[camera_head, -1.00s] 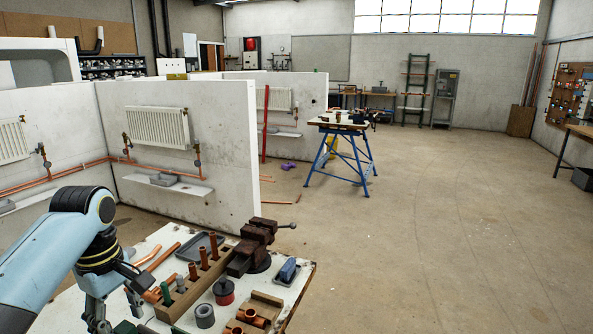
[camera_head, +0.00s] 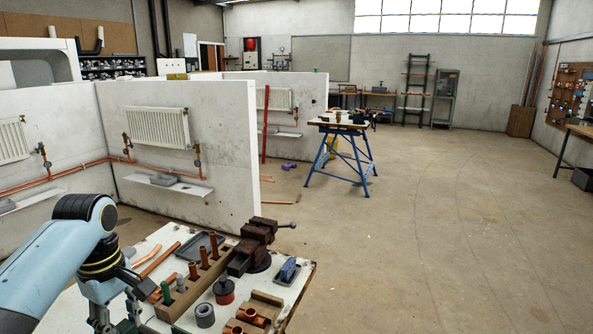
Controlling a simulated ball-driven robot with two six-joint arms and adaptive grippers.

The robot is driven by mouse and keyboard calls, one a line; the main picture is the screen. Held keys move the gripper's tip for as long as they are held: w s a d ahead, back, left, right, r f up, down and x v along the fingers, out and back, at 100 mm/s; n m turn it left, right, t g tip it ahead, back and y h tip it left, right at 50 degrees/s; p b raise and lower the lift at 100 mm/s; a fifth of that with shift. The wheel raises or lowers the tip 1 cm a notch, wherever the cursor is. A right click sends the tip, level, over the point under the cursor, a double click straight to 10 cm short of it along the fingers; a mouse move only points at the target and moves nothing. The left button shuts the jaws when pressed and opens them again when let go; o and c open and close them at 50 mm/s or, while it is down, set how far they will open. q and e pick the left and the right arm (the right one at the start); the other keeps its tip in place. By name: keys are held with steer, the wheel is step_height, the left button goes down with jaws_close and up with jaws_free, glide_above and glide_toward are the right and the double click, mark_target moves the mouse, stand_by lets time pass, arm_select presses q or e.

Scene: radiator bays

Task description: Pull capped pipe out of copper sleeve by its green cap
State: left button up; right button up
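A small green upright piece (camera_head: 167,292), which looks like the green cap, stands at the near left end of a wooden rack (camera_head: 207,287) on the bench. Too little shows to make out its pipe or the copper sleeve. A grey-topped piece (camera_head: 181,284) and several upright copper pipes (camera_head: 204,258) stand behind it in the same rack. My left gripper (camera_head: 122,322) points down just left of the green piece, apart from it in the picture. Its fingertips are dark and partly cut off by the bottom edge, so their opening is unclear. My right gripper is not in view.
A brown vise (camera_head: 256,240) stands behind the rack. A grey tray (camera_head: 205,246), a grey ring (camera_head: 205,315), a red-and-dark tin (camera_head: 224,291), a blue tool (camera_head: 288,270) and copper fittings (camera_head: 251,317) crowd the bench. Loose copper pipes (camera_head: 160,260) lie left of the rack.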

arm_select(q)
steer(key=shift+r, duration=0.1)
steer(key=shift+r, duration=3.65)
